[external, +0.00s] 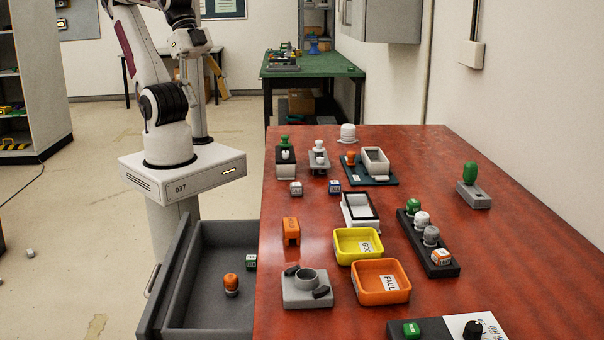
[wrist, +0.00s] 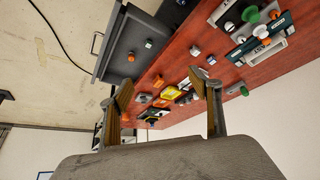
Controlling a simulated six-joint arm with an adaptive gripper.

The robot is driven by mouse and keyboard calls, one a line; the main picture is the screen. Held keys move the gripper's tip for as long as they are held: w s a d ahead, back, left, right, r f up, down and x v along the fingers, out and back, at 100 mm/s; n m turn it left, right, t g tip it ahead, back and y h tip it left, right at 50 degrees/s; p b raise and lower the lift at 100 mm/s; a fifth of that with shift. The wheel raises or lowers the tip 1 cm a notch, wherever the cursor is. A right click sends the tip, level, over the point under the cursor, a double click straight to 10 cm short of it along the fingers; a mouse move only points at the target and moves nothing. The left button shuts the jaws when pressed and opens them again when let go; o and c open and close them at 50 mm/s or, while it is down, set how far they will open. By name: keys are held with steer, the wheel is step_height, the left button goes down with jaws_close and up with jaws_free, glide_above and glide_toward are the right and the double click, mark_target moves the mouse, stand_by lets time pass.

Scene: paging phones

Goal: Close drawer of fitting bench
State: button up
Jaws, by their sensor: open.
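The fitting bench (external: 310,215) has a red-brown top, also visible in the wrist view (wrist: 212,50). Its grey drawer (external: 203,275) is pulled out from the bench's left side, with a handle (external: 153,280) on its outer front. In the drawer are an orange knob-like part (external: 231,284) and a small white-and-green block (external: 251,261). The drawer also shows at the upper part of the wrist view (wrist: 124,38). My gripper (wrist: 160,79) is open, with nothing between its fingers, and is apart from the drawer.
The bench top holds a yellow bin (external: 345,258), an orange bin (external: 370,298), a grey round-holed fixture (external: 290,297) and several small parts. A green-topped table (external: 335,65) stands behind. Floor left of the drawer (external: 70,260) is mostly clear, with a small grey object (external: 30,253).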

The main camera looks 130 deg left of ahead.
steer(key=shift+d, duration=0.1)
jaws_close()
steer(key=w+d+f+m+g, duration=0.1)
steer(key=w+d+f+m, duration=0.1)
steer(key=d+f+m, duration=0.5)
steer(key=w+d+f+m+g+y, duration=0.1)
steer(key=w+d+f+m, duration=0.1)
steer(key=d+f+m, duration=0.5)
steer(key=w+d+f+m+g+y, duration=0.1)
steer(key=w+d+f+m, duration=0.2)
steer(key=d, duration=1.9)
steer(key=shift+d+f+m, duration=0.35)
steer(key=shift+f+m, duration=2.15)
steer(key=shift+m, duration=2.5)
